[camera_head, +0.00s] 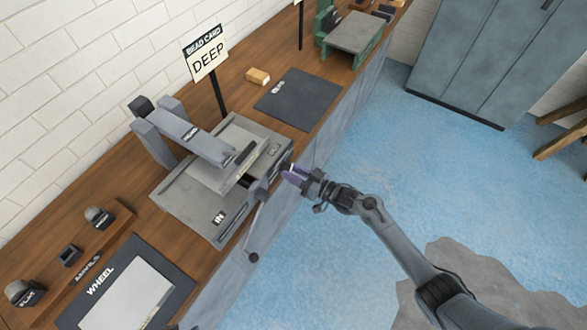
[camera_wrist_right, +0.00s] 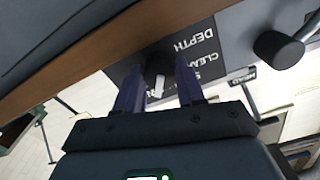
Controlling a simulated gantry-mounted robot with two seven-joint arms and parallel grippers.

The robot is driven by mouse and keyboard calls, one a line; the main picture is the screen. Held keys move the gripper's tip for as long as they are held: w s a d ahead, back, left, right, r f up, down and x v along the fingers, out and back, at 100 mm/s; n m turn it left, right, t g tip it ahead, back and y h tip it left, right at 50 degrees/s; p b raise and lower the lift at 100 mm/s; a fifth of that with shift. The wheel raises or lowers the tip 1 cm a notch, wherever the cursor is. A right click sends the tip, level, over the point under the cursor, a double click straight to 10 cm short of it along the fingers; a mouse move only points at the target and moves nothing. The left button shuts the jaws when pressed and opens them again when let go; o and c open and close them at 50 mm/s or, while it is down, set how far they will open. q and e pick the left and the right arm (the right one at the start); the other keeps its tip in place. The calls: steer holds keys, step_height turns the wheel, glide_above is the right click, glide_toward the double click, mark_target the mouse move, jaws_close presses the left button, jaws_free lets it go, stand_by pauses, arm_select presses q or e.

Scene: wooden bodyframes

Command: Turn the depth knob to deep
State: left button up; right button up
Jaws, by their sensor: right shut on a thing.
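The depth knob (camera_wrist_right: 160,64) is dark with a white pointer. In the right wrist view it sits between my right gripper's (camera_wrist_right: 160,78) purple fingers, beside a black plate (camera_wrist_right: 196,50) lettered DEPTH and CLEAN. The pointer lies toward the lower part of that view; another label is partly covered. In the head view my right gripper (camera_head: 288,172) is at the front right side of the grey machine (camera_head: 178,200), shut on the knob, which it hides there. A card (camera_head: 205,60) on a post reads BEAD CARD, DEEP. My left gripper is out of view.
A crank with a ball end (camera_head: 253,257) hangs at the machine's front, near my right gripper. A dark mat (camera_head: 298,98) and a small wooden block (camera_head: 258,76) lie farther along the bench. Blue floor (camera_head: 345,150) is clear beside the bench.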

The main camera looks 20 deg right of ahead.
steer(key=m+p, duration=0.1)
steer(key=m, duration=0.3)
steer(key=shift+r+p, duration=0.15)
steer(key=shift+p, duration=0.2)
steer(key=shift+m, duration=0.5)
steer(key=o, duration=1)
steer(key=shift+o, duration=0.2)
steer(key=shift+s+p, duration=0.1)
steer(key=shift+p, duration=0.2)
steer(key=p+v, duration=0.1)
steer(key=v, duration=0.9)
steer(key=shift+s+d, duration=0.2)
steer(key=shift+s, duration=0.1)
